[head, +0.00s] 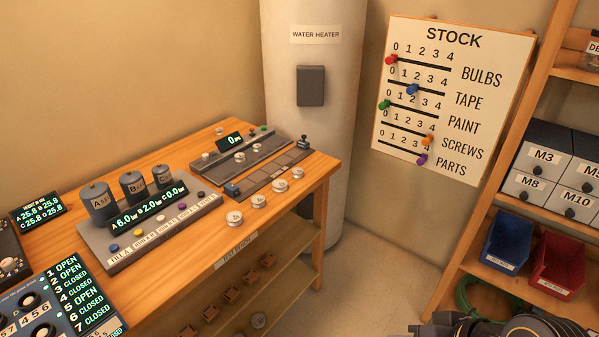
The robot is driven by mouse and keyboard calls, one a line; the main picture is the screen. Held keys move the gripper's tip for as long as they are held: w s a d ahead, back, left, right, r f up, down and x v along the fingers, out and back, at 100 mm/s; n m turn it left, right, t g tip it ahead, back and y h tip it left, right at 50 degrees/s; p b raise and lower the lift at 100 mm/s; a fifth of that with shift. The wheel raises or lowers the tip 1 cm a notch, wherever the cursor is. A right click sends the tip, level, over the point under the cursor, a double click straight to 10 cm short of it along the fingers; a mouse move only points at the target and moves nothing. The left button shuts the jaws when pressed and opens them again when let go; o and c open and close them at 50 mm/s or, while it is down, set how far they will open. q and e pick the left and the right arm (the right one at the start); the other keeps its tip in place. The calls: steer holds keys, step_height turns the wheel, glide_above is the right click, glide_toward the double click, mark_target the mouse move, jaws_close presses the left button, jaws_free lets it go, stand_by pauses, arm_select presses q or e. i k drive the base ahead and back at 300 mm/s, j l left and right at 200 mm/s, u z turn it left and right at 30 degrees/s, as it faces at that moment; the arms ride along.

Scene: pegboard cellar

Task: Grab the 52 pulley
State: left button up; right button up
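Several round silver discs that look like pulleys stand in a slanting row along the front right of the wooden bench (190,262). From near to far they are the first pulley (234,216), the second (258,200), the third (279,185) and the fourth (297,172). Their markings are too small to read, so I cannot tell which is the 52. Another round disc (258,320) lies on the shelf below. My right arm's dark end (510,326) shows at the bottom right, away from the bench; its finger state is unclear. My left gripper is not in view.
A console with cylinders (150,215) and a dark rail device (240,152) stand behind the pulleys. A white water heater (315,150) stands behind the bench. A shelf rack with blue (508,243) and red (556,262) bins is at right. Floor between is clear.

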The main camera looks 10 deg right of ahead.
mark_target(279, 185)
steer(key=i+l+u, duration=0.1)
steer(key=u, duration=0.75)
steer(key=i+l+u, duration=0.1)
steer(key=l+u, duration=0.95)
steer(key=l, duration=0.2)
steer(key=l+u, duration=0.15)
steer(key=l, duration=1.5)
steer(key=k, duration=0.1)
